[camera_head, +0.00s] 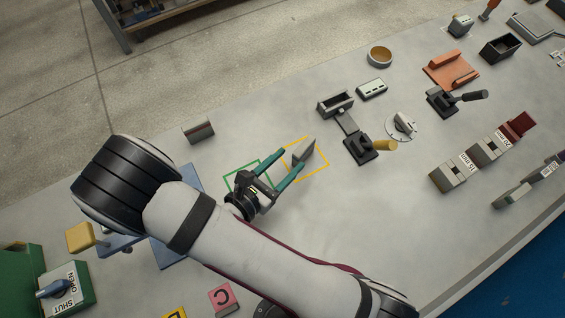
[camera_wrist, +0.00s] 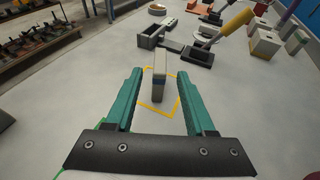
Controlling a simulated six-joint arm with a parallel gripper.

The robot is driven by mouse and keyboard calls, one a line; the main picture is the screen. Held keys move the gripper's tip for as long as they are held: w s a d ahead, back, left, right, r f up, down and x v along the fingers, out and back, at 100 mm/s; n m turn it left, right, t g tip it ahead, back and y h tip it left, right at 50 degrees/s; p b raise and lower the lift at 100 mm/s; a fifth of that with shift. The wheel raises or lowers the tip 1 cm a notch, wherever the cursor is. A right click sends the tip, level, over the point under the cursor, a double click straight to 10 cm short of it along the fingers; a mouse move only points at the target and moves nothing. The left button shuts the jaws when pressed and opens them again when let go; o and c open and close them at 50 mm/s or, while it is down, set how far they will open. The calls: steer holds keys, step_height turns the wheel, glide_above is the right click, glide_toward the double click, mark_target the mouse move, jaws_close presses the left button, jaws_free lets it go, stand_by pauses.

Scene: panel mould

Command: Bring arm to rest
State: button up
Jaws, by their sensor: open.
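My gripper (camera_head: 285,166) has two green fingers and is low over the pale table (camera_head: 372,215). In the wrist view my gripper (camera_wrist: 164,88) is open, its fingers apart. A small grey block (camera_head: 303,150) stands in the yellow outlined square (camera_head: 326,170), at the fingertips. In the wrist view the grey block (camera_wrist: 159,72) stands upright between and just beyond the fingertips, with a gap on both sides. A green outlined square (camera_head: 229,180) lies beside the gripper's base, partly hidden by it.
A toggle clamp with a yellow handle (camera_head: 384,146) stands right of the block. A grey block (camera_head: 199,132) stands to the left. Labelled blocks (camera_head: 447,176) stand at right.

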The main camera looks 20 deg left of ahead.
steer(key=shift+v, duration=0.75)
steer(key=s+d+r+m+g+h, duration=0.2)
steer(key=d+r+m+g, duration=0.3)
steer(key=d+m, duration=0.4)
steer(key=s+d+r+m+g+h, duration=0.15)
steer(key=d+r+m+g, duration=0.25)
steer(key=d+m+g, duration=0.55)
steer(key=s+a+r+m+y, duration=0.1)
steer(key=s+r+m+y, duration=0.2)
steer(key=m, duration=0.6)
steer(key=s+a+r+m+y, duration=0.1)
steer(key=s+r+m+y, duration=0.2)
steer(key=m+y, duration=0.4)
steer(key=shift+s+a+m, duration=0.4)
steer(key=shift+s+m, duration=0.3)
steer(key=shift+m, duration=0.15)
steer(key=shift+r, duration=0.1)
